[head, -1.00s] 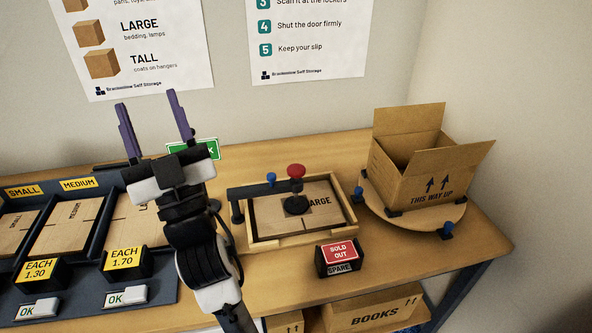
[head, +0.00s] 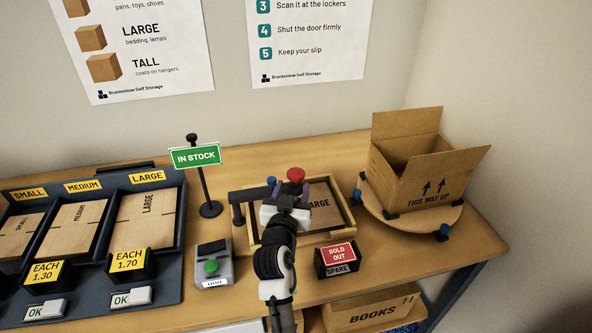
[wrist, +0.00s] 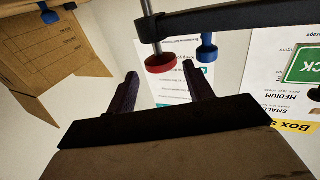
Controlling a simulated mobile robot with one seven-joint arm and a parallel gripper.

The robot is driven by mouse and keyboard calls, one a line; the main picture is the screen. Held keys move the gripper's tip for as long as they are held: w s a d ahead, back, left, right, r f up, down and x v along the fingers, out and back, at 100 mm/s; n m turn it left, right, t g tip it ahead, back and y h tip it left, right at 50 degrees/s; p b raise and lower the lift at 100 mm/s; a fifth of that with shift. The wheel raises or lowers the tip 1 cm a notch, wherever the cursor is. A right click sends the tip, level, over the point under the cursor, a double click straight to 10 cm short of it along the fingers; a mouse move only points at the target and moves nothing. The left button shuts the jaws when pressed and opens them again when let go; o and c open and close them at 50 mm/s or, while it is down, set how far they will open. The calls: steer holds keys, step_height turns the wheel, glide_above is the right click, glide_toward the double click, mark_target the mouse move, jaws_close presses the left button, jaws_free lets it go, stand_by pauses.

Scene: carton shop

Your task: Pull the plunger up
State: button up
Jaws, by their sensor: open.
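The plunger has a red knob (head: 296,174) on a rod held by a dark arm over a wooden tray (head: 345,192). A flat LARGE carton (head: 322,205) lies in the tray. My gripper (head: 288,187) is open in front of the knob, its purple fingers pointing toward it. In the wrist view the red knob (wrist: 160,62) shows at the fingertips, in line with the gap between the two fingers (wrist: 160,70). I cannot tell whether it is between them or just beyond. The plunger's lower part is hidden behind my gripper in the head view.
A SOLD OUT block (head: 336,257) stands in front of the tray. An open carton (head: 420,170) sits on a round turntable (head: 405,222) at the right. An IN STOCK sign (head: 195,155), a green-button box (head: 212,266) and a carton rack (head: 100,285) are at the left.

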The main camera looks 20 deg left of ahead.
mark_target(295, 181)
steer(key=w, duration=0.3)
steer(key=w+a+p, duration=0.1)
steer(key=w, duration=0.2)
steer(key=shift+a, duration=0.15)
steer(key=shift+c, duration=0.2)
